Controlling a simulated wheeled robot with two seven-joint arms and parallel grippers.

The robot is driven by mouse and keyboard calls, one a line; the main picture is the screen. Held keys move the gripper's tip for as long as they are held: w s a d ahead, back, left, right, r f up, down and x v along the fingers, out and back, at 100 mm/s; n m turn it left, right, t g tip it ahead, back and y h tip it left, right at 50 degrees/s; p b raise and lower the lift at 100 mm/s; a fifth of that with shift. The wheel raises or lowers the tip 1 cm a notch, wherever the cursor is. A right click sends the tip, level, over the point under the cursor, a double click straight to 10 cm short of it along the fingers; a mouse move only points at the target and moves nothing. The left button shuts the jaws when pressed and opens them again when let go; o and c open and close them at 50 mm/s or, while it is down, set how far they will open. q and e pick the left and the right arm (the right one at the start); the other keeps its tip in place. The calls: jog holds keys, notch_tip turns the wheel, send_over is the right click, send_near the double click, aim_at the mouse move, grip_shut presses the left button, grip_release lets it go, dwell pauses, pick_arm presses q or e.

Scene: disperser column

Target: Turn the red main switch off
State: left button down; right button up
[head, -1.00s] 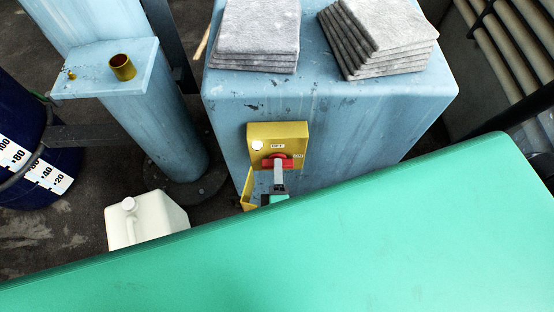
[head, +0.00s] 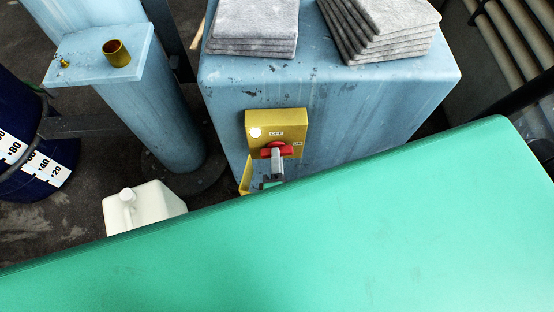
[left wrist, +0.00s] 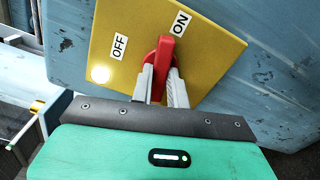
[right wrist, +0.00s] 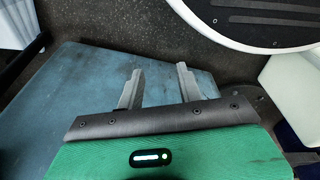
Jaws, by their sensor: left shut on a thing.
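The red main switch (head: 277,149) sits on a yellow box (head: 258,122) on the front of the blue cabinet. In the left wrist view the red handle (left wrist: 164,52) stands between the OFF label (left wrist: 119,46) and the ON label (left wrist: 181,24), its upper end nearer ON. My left gripper (head: 277,165) is at the handle. In the left wrist view its two grey fingers (left wrist: 162,75) are shut on the handle from both sides. The handle's lower part is partly hidden by the fingers. My right gripper (right wrist: 158,78) is open and empty, away from the switch.
Grey pads lie in two stacks (head: 253,28) (head: 385,28) on the cabinet top (head: 300,75). A white canister (head: 142,208) stands on the floor left of the cabinet. A blue column (head: 180,130) and a dark blue drum (head: 15,120) are further left.

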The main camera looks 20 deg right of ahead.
pick_arm(q)
jog(key=shift+n, duration=0.7)
pick_arm(e)
jog(key=shift+w+a+r, duration=0.1)
jog(key=shift+w+r, duration=0.3)
jog(key=shift+r, duration=0.4)
pick_arm(q)
jog(key=c, duration=1.4)
grip_release()
jog(key=shift+o, duration=0.2)
